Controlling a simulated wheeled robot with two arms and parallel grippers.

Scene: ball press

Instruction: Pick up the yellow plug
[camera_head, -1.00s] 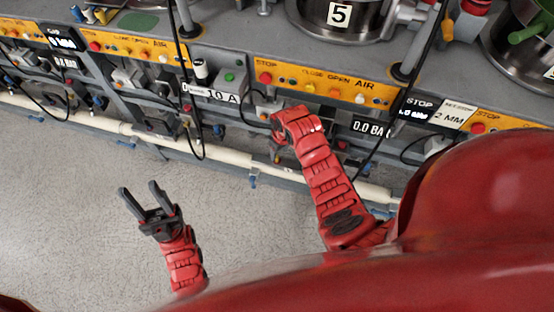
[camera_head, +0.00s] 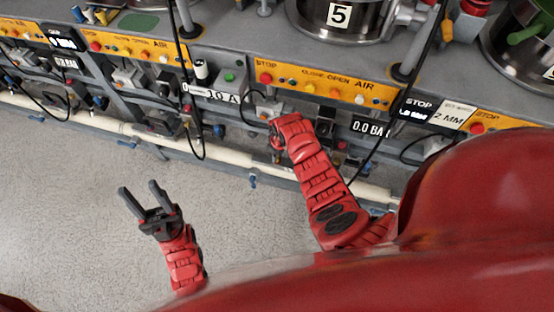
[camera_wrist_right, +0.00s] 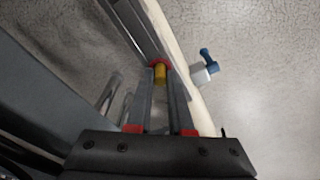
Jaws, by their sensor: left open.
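The yellow plug (camera_wrist_right: 160,74) shows in the right wrist view, with a red part behind it. It lies between the far ends of the two fingers of my right gripper (camera_wrist_right: 160,80). The fingers stand apart along their length, but I cannot tell whether their tips touch the plug. In the head view my right gripper (camera_head: 276,135) is at the front of the machine, below the orange button panel, and its arm hides the plug. My left gripper (camera_head: 142,202) is open and empty above the floor at the lower left.
A pale pipe (camera_head: 235,157) runs along the machine's foot, and a blue-handled valve (camera_wrist_right: 207,65) sticks out from it. Black cables (camera_head: 190,105) hang down the machine's front. The grey floor (camera_head: 70,210) around my left gripper is clear.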

